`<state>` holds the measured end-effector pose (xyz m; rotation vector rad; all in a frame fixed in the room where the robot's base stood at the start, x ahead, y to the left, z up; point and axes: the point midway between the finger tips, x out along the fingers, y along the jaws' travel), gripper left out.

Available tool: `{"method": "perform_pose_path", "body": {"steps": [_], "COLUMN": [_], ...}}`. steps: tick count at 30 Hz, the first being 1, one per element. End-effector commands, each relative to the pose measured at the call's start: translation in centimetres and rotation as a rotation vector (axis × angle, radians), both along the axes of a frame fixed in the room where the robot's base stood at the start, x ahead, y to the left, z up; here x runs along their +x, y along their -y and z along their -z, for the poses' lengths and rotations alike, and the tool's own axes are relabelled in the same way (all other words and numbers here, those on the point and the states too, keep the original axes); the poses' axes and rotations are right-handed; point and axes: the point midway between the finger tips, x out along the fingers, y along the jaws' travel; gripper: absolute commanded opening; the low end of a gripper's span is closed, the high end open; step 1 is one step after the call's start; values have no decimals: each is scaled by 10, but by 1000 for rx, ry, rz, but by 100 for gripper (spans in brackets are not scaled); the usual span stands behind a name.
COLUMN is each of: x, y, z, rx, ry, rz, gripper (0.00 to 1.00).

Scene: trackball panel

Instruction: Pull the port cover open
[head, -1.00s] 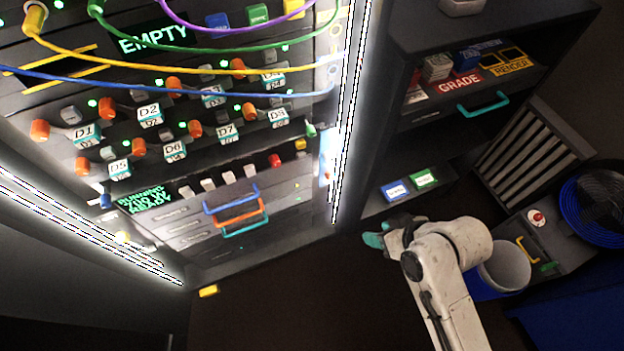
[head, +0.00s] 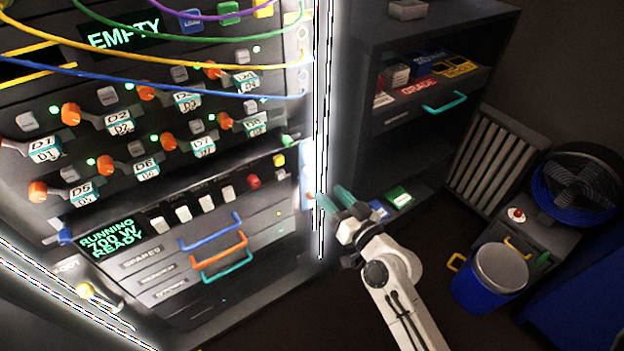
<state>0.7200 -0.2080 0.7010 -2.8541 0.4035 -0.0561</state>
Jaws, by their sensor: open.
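My gripper (head: 334,199) has teal fingertips and is open, with nothing seen between them. It is in front of the right edge of the lit rack, pointing up and left. A small pale blue plate (head: 307,178) is on the rack's right edge, just left of the fingertips. I cannot tell whether this plate is the port cover, or whether a fingertip touches it. No other part clearly reads as a port cover. The rack front (head: 160,220) carries knobs, switches and drawers.
Blue, orange and teal drawer handles (head: 218,262) stick out at the rack's lower front. Cables hang across its top. A dark shelf unit (head: 440,30) stands right of the rack. A blue bin (head: 480,296) and a fan (head: 578,185) are at the far right.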

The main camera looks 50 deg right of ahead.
Motion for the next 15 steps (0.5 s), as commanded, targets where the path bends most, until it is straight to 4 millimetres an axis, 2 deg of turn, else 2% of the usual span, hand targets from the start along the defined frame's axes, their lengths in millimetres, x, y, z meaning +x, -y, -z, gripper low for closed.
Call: {"method": "perform_pose_path", "body": {"steps": [3,9,15], "x": [23,54,69], "y": [7,15,19], "z": [-3,-2,0], "rx": [0,-1,0], "ry": [1,-1,-2], "rz": [0,-1,-1], "gripper": [48,48,48]}}
